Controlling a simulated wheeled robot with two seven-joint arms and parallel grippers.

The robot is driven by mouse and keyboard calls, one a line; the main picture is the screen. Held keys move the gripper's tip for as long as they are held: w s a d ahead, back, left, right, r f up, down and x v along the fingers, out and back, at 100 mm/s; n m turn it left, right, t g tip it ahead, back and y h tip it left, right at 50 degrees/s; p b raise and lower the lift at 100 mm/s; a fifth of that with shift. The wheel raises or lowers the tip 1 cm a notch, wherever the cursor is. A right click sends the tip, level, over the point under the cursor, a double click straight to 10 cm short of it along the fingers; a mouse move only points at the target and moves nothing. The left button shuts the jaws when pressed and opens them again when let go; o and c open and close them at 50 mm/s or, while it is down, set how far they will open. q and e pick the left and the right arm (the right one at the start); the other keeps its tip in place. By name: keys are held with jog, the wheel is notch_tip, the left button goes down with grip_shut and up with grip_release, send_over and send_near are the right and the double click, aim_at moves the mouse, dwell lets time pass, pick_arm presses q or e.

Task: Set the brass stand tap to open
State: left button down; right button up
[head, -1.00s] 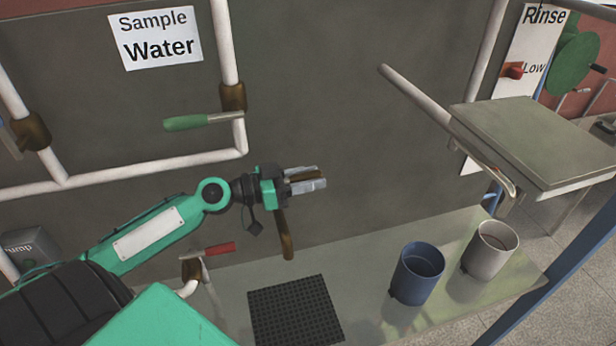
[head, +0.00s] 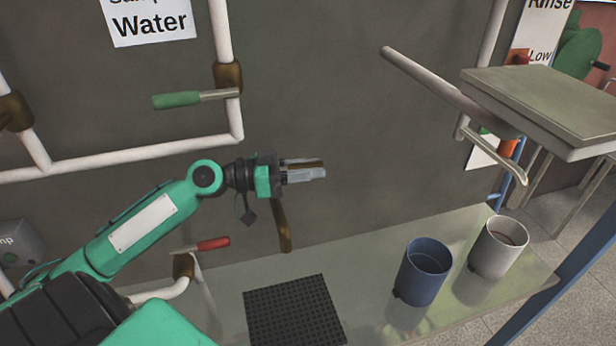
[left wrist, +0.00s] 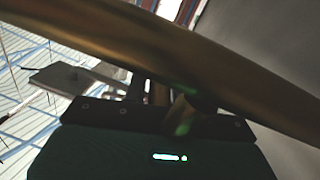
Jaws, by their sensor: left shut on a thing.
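The brass stand tap (head: 283,228) is in the middle of the head view, in front of the dark panel. Its curved brass spout hangs down below my left gripper (head: 305,170). The gripper's fingers point right and are shut on a brown brass part, seemingly the tap's lever; the fingers and wrist hide much of it. In the left wrist view a thick brass tube (left wrist: 170,50) crosses close in front of the camera. The lever's exact angle cannot be told. My right gripper is not in view.
A green-handled valve (head: 178,99) and a red-handled valve (head: 212,244) sit on white pipes at left. A black grid mat (head: 290,312), a blue cup (head: 424,272) and a white cup (head: 498,248) are on the bench. A grey shelf (head: 545,98) juts out at right.

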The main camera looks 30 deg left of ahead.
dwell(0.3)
pick_arm(q)
jog(key=c, duration=1.1)
grip_release()
jog(key=shift+s, duration=0.1)
jog(key=shift+s+a+f, duration=0.1)
jog(key=shift+s+a, duration=0.05)
jog(key=shift+a, duration=0.1)
jog(key=b+v, duration=0.4)
jog(key=v, duration=0.2)
jog(key=shift+s+a, duration=0.3)
